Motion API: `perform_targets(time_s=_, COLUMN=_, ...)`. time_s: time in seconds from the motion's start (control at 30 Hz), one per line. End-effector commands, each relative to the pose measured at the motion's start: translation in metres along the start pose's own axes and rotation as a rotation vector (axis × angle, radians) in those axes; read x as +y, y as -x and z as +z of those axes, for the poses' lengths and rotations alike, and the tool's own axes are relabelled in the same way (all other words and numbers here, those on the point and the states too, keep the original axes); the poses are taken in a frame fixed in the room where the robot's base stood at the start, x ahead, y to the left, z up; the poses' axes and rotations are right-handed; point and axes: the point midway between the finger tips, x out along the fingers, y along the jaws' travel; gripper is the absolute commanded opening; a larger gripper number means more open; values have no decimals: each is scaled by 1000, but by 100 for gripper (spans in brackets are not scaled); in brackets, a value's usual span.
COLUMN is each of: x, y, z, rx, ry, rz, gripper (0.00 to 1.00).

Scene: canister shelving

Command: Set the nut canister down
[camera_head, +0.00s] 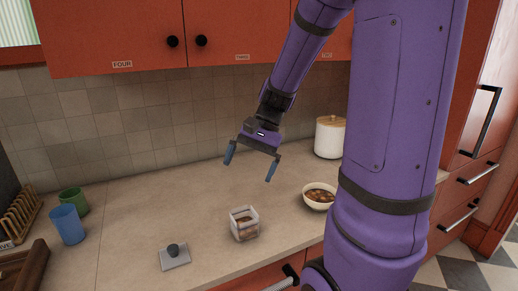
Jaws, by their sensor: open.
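A clear square canister (244,224) with brown contents, likely the nut canister, stands upright on the counter near its front edge. A grey square lid (174,257) with a dark knob lies on the counter to its left, apart from it. My gripper (250,168) is open and empty. It hangs above the counter, over and behind the canister, with its two blue-tipped fingers spread wide and touching nothing.
A bowl of brown food (319,196) stands right of the canister, and a white jar with a wooden lid (330,137) stands behind it. Blue (67,224) and green (74,201) cups stand at the left. Red cabinets (115,35) hang above. The middle-left counter is clear.

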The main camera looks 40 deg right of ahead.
Motion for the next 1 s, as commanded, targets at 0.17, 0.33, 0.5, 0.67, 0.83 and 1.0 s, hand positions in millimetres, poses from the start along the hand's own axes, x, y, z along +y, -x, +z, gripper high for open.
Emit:
perform_targets(time_s=0.17, x=-5, y=12, z=47, rx=140, ry=235, rz=81, gripper=100)
perform_targets(time_s=0.33, x=-3, y=22, z=85, rx=278, ry=450, rz=149, gripper=100)
perform_targets(time_s=0.5, x=3, y=31, z=119, rx=424, ry=660, rz=207, gripper=100)
perform_targets(time_s=0.67, x=11, y=39, z=145, rx=557, ry=835, rz=250, gripper=100)
perform_targets(time_s=0.83, x=17, y=45, z=161, rx=654, ry=955, rz=278, gripper=100)
perform_targets(time_s=1.0, x=19, y=47, z=166, rx=690, ry=995, rz=288, gripper=100)
